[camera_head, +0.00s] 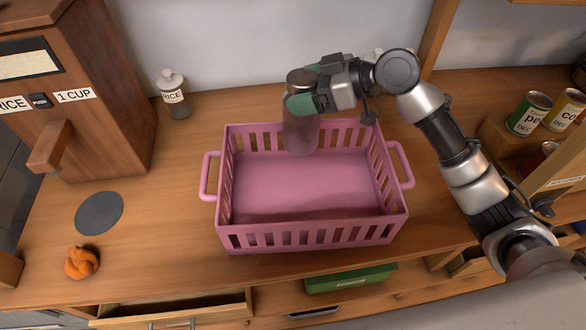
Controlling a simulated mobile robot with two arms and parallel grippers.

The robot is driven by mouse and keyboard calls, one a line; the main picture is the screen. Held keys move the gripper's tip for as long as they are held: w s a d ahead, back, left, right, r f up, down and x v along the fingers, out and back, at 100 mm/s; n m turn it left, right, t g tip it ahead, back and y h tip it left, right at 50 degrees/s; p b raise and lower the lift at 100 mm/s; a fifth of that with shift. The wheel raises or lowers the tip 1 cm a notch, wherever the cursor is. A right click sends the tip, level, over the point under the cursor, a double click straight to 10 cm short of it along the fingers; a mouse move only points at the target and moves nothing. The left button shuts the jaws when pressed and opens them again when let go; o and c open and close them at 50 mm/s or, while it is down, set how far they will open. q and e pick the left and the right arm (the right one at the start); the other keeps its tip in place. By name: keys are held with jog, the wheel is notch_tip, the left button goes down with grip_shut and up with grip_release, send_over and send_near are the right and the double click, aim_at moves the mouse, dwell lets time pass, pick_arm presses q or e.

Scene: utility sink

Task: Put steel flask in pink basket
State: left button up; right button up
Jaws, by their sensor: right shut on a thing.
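The steel flask (301,135) is a dark grey-brown cylinder, held upright over the back part of the pink basket (312,237). Its lower end shows against the basket's inside; I cannot tell whether it touches the floor of the basket. My right gripper (303,103) is shut on the flask near its upper part, with green finger pads around it. The basket is a slotted pink crate with a handle at each side, and its visible floor is bare. My left gripper is not in view.
A wooden rice dispenser (118,90) stands at the left, with a rice bottle (174,95) beside it. A grey disc (99,213) and an orange knotted thing (81,262) lie on the counter's left. Cans (529,113) stand at the right. Drawers below the front edge are open.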

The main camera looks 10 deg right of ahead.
jog(key=shift+s+a+f+p, duration=0.2)
jog(key=shift+s+a+p, duration=0.5)
jog(key=shift+s+a, duration=0.5)
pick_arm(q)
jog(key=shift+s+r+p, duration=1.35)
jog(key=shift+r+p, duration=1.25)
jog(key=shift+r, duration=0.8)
pick_arm(e)
jog(key=s+a+f, duration=0.4)
jog(key=a+f, duration=0.4)
jog(key=f, duration=0.2)
jog(key=shift+s, duration=0.15)
jog(key=o, duration=1.5)
jog(key=shift+d, duration=0.1)
pick_arm(q)
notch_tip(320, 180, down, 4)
jog(key=b, duration=0.4)
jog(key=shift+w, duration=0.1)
pick_arm(e)
jog(key=v, duration=1.2)
